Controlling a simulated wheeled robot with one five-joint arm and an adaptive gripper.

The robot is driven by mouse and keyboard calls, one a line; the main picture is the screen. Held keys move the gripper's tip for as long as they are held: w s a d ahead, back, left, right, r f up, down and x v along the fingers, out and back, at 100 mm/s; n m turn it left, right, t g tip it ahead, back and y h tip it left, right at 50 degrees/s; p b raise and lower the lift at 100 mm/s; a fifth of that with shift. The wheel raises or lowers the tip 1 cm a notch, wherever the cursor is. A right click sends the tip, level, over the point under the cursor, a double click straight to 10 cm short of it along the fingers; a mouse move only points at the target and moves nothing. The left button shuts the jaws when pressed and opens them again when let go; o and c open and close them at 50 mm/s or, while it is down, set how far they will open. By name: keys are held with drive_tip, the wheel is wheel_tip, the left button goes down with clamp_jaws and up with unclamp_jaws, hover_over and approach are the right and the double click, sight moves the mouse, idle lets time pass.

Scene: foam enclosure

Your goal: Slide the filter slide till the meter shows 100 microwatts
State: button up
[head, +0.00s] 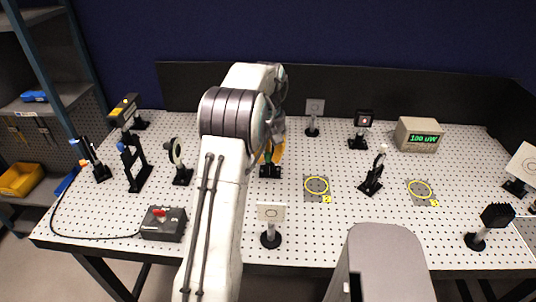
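The power meter (419,134) is a beige box at the back right, and its green display reads 100 uW. My white arm reaches across the middle of the optical table, and my gripper (276,142) is at its far end, largely hidden behind the arm. The gripper is at a small black-based mount (270,171) with green and orange parts, which appears to hold the filter slide. The slide itself is mostly covered. I cannot tell whether the fingers touch it or are open or shut.
On the perforated table (340,235) stand a round wheel mount (178,160), a white target card (271,222) and a control box with a red switch (163,223). Yellow rings (316,186) mark two flat spots. A black panel (400,90) closes the back.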

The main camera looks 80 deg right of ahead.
drive_tip(key=o, duration=0.4)
drive_tip(key=shift+r, duration=0.1)
drive_tip(key=shift+r, duration=5.9)
drive_tip(key=shift+r, duration=0.1)
